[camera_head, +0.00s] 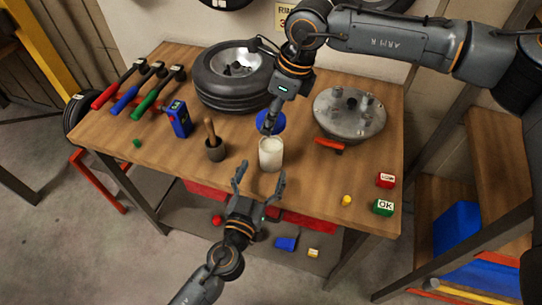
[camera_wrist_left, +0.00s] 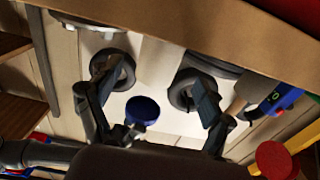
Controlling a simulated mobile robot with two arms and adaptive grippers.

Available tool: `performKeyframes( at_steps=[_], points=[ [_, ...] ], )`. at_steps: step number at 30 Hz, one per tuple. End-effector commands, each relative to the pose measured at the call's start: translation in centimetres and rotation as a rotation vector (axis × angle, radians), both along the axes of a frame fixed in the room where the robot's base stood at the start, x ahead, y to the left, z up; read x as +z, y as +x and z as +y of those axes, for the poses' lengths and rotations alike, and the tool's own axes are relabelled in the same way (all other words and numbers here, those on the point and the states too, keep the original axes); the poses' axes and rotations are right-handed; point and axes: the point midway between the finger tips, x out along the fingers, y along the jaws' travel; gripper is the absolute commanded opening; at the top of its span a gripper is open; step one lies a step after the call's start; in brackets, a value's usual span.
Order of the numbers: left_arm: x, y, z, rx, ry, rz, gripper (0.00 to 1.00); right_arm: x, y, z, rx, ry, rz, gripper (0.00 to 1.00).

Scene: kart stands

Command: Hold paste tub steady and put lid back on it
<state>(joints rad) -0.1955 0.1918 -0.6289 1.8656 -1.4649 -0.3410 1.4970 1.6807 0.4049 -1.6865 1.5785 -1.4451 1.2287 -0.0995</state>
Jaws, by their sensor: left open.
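The white paste tub (camera_head: 271,155) stands upright and open on the workbench near its front edge. My left gripper (camera_head: 261,177) is open at the front edge, its two fingers pointing at the tub from either side; I cannot tell whether they touch it. In the left wrist view both fingers (camera_wrist_left: 155,95) are spread. The blue lid (camera_head: 274,124) is above and just behind the tub in the head view, apart from it. My right gripper (camera_head: 270,119) is shut on the lid and partly covers it. The lid also shows in the left wrist view (camera_wrist_left: 142,110).
Small blocks lie at the right front.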

Motion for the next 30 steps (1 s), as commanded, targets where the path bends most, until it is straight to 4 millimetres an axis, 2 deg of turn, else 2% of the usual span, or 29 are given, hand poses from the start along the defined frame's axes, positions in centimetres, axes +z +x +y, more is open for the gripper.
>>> performKeyframes(
  at_steps=[3, 10, 15, 24, 26, 30],
  points=[
    [0.1, 2.3, -0.8, -0.001, -0.001, -0.003, 0.80, 0.0, 0.0, 0.0, 0.000, 0.000, 0.000, 0.49],
    [0.0, 5.4, -1.8, -0.001, -0.001, 0.000, 0.80, 0.0, 0.0, 0.0, 0.000, 0.000, 0.000, 0.49],
    [0.0, 6.3, -2.1, -0.001, 0.000, 0.000, 0.80, 0.0, 0.0, 0.0, 0.000, 0.000, 0.000, 0.49],
    [0.0, 6.4, -2.1, -0.001, -0.001, 0.001, 0.80, 0.0, 0.0, 0.0, 0.000, 0.000, 0.000, 0.49],
    [0.0, 6.4, -2.1, -0.001, -0.001, 0.001, 0.70, 0.0, 0.0, 0.0, 0.000, 0.000, 0.000, 0.49],
    [0.0, 6.4, -2.1, -0.001, -0.001, 0.001, 0.41, 0.0, 0.0, 0.0, 0.000, 0.000, 0.000, 0.49]
  ],
)
